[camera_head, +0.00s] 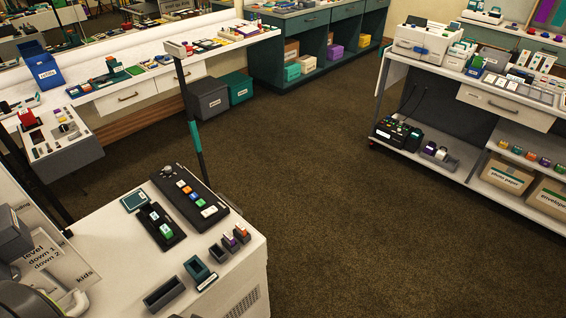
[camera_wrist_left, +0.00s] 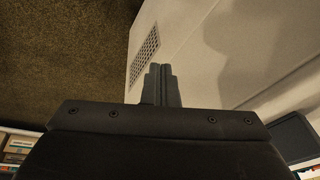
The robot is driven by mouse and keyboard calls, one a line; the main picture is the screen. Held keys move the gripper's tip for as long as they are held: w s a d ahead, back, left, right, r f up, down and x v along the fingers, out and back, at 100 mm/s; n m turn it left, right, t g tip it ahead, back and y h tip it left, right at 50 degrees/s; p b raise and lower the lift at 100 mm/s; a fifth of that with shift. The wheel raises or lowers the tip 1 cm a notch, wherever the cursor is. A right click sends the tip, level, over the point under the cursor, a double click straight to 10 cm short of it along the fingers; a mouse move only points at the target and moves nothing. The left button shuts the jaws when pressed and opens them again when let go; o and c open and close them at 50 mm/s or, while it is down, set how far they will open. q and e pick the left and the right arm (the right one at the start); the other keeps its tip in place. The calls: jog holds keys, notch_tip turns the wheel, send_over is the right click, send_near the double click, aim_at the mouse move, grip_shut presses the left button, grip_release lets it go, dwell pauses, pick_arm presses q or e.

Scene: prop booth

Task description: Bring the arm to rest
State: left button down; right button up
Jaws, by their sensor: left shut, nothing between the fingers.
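My left gripper (camera_wrist_left: 159,72) shows in the left wrist view with its two dark fingers together and nothing between them. Beyond the fingers are the pale side of a white cabinet (camera_wrist_left: 195,45), with a vent grille, and the brown carpet (camera_wrist_left: 60,50). I cannot tell the exact gap to the cabinet side. In the head view, grey parts of my left arm show at the lower left corner, and the fingers are out of sight. My right gripper is in neither view.
The white cabinet (camera_head: 118,238) at lower left bears a button panel (camera_head: 172,199), small open boxes (camera_head: 163,294) and coloured blocks. A sign board (camera_head: 50,262) stands at its left. A white cart (camera_head: 447,87) stands at right. The carpet (camera_head: 350,200) between is clear.

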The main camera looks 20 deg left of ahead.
pick_arm(q)
jog(key=s+f, duration=0.8)
jog(key=f, duration=0.3)
jog(key=s+d+f+g+b, duration=0.1)
jog(key=s+f, duration=0.7)
jog(key=f, duration=0.3)
jog(key=shift+s+d+f+g+h, duration=0.15)
jog(key=shift+s+f+g+h, duration=0.15)
